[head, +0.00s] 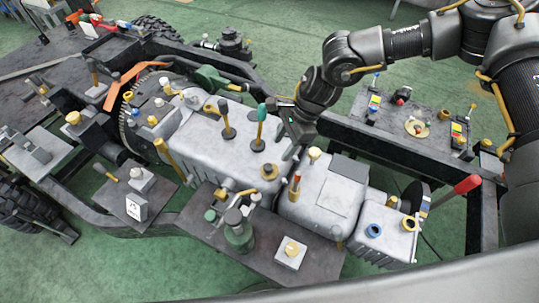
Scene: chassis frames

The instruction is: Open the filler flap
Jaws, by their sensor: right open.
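My right gripper (291,152) comes in from the upper right and points down over the grey housing (210,140) in the middle of the chassis. It is open, with nothing seen between its fingers. A dark grey square plate (349,169) lies on top of the rear housing section, to the right of the gripper and apart from it. A paler square outline (333,198) shows just below it. I cannot tell for sure which of these is the filler flap, or whether it is shut. My left gripper is out of view.
A red-handled lever (466,185) stands at right. A dark panel with small parts (390,125) lies behind.

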